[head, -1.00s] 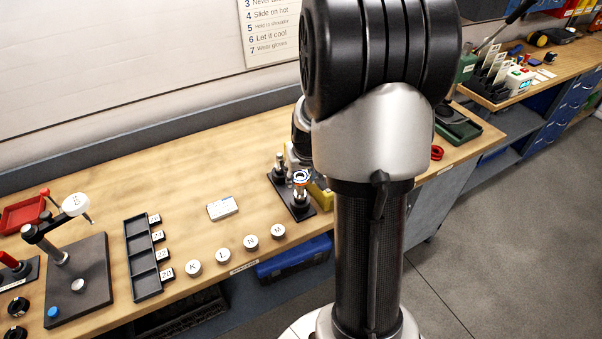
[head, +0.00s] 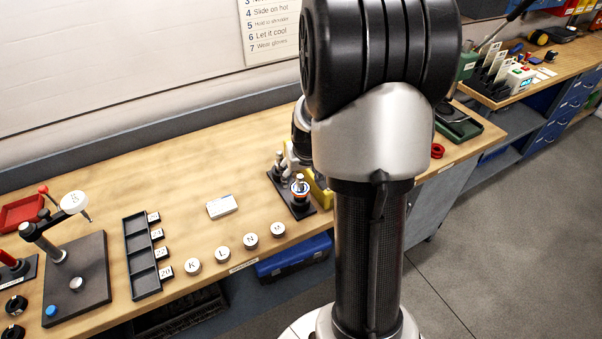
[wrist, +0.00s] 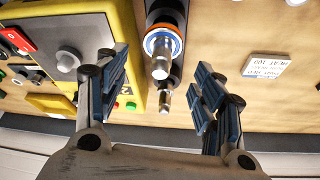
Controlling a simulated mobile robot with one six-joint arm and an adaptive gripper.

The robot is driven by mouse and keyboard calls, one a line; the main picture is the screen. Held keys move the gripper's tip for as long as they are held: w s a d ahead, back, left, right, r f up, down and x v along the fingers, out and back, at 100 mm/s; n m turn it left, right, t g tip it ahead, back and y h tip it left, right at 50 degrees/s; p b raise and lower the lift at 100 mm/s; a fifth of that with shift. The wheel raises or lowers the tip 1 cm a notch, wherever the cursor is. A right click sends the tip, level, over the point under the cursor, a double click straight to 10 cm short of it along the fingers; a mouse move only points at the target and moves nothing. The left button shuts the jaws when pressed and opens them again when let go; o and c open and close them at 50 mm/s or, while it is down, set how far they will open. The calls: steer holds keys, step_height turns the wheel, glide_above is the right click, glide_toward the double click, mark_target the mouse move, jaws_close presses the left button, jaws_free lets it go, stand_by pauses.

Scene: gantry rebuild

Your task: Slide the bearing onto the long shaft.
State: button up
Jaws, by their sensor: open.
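The bearing (head: 300,189), a ring with blue and orange bands, is around the front shaft (head: 300,178) on a black base plate (head: 302,212). In the wrist view the bearing (wrist: 162,42) encircles this shaft, whose bare metal tip (wrist: 160,68) sticks out through it. A second, bare shaft (head: 280,158) stands behind it; its tip also shows in the wrist view (wrist: 165,98). I cannot tell for certain which is longer. My gripper (wrist: 162,76) is open and empty, its fingers apart on either side of the shafts. In the head view my arm mostly hides it.
A yellow device (wrist: 85,50) with knobs and buttons stands close beside my left finger. A white card (head: 222,206), lettered round pieces (head: 222,254) and a black compartment tray (head: 143,258) lie left of the plate. A press-like stand (head: 85,280) is farther left. The bench behind is clear.

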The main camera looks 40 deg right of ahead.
stand_by(0.3)
steer(key=v, duration=1.2)
steer(key=shift+s, duration=0.1)
